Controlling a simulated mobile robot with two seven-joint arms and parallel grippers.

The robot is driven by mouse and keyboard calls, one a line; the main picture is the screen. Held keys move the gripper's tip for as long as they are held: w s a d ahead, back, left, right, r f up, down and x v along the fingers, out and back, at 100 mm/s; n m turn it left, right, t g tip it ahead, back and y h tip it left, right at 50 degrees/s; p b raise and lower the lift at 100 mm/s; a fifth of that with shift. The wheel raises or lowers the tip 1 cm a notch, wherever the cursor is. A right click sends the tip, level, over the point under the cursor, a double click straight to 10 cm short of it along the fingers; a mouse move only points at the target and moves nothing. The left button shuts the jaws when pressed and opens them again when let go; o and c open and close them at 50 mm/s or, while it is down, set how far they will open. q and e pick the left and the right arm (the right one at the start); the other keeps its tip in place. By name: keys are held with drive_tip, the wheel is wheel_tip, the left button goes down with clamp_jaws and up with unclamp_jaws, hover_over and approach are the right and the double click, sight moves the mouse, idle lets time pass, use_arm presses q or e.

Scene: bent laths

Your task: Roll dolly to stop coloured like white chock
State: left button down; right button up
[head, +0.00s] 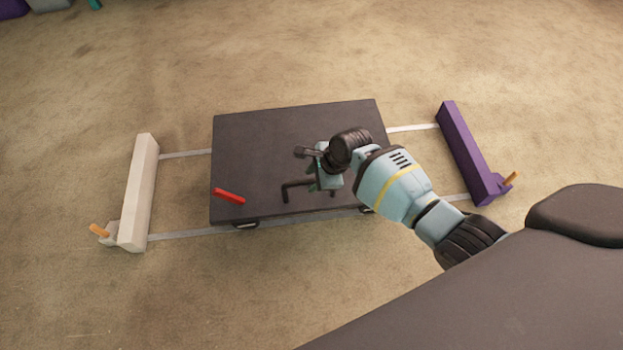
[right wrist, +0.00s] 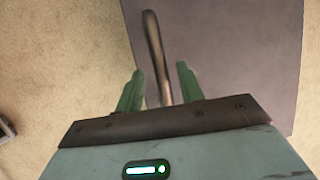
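The dolly (head: 260,150) is a flat dark platform on small wheels, standing between two end stops. A white stop (head: 140,185) lies at the left and a purple stop (head: 467,150) at the right; the dolly touches neither. A dark bar handle (head: 297,186) stands on the dolly and also shows in the right wrist view (right wrist: 156,55). My right gripper (head: 322,178) is over the dolly at this handle. In the right wrist view its green fingers (right wrist: 159,78) are apart, with the handle between them and gaps beside it. My left gripper is out of view.
Two pale rails (head: 180,235) run between the stops, under the dolly. A red bar (head: 229,196) lies at the dolly's left front. Small orange pegs (head: 99,231) stick out by the stops' near ends. Bare floor surrounds everything; purple, grey and teal things sit far back left.

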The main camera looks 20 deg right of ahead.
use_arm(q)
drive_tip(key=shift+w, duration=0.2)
use_arm(e)
drive_tip(key=shift+f, duration=0.1)
clamp_jaws()
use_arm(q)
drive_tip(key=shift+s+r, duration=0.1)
use_arm(e)
drive_tip(key=shift+w+a, duration=0.1)
drive_tip(key=shift+a, duration=0.1)
